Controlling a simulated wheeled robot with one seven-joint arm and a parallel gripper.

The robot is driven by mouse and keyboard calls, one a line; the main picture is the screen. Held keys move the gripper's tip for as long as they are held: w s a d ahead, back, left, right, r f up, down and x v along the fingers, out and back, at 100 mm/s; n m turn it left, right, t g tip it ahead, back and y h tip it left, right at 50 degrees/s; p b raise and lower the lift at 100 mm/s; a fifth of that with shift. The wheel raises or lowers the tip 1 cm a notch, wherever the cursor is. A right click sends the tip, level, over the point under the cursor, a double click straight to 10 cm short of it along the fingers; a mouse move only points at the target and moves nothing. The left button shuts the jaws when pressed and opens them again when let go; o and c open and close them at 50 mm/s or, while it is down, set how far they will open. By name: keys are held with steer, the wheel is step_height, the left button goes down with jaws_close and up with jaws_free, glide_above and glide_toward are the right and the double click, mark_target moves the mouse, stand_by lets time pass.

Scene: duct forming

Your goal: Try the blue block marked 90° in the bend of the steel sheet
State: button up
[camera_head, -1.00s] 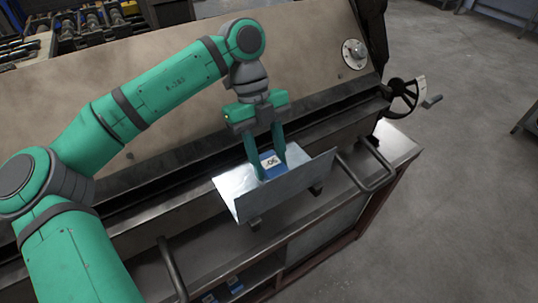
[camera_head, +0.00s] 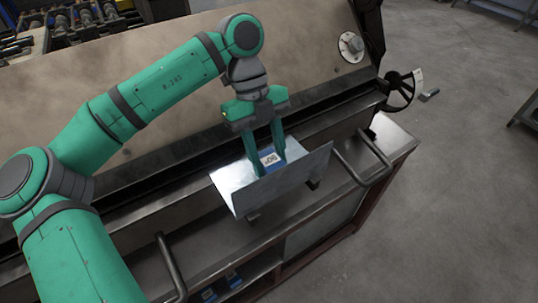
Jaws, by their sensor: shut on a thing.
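The bent steel sheet (camera_head: 290,187) rests at the front of the bending machine, with one flange lying back and the other standing up toward me. The blue block (camera_head: 270,162) with a white label is down in the bend, close to the upright flange; its lower part is hidden by that flange. The label print is too small to read surely. My gripper (camera_head: 268,165) points down and is shut on the blue block, one finger on each side. I cannot tell whether the block touches both faces of the sheet.
The bending machine (camera_head: 180,70) fills the back, with a handwheel (camera_head: 399,92) at right. Bar handles (camera_head: 366,165) stick out at the front. More blue blocks (camera_head: 209,295) lie on the shelf below. Open floor is to the right.

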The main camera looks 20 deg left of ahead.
steer(key=shift+s+d, duration=0.2)
steer(key=shift+d, duration=0.15)
steer(key=shift+s+d, duration=0.2)
steer(key=shift+s, duration=0.15)
steer(key=shift+d+f, duration=0.1)
steer(key=shift+f, duration=0.1)
stand_by(0.6)
steer(key=shift+s+d, duration=0.1)
steer(key=shift+d, duration=0.05)
stand_by(0.8)
stand_by(0.5)
steer(key=shift+v, duration=2.8)
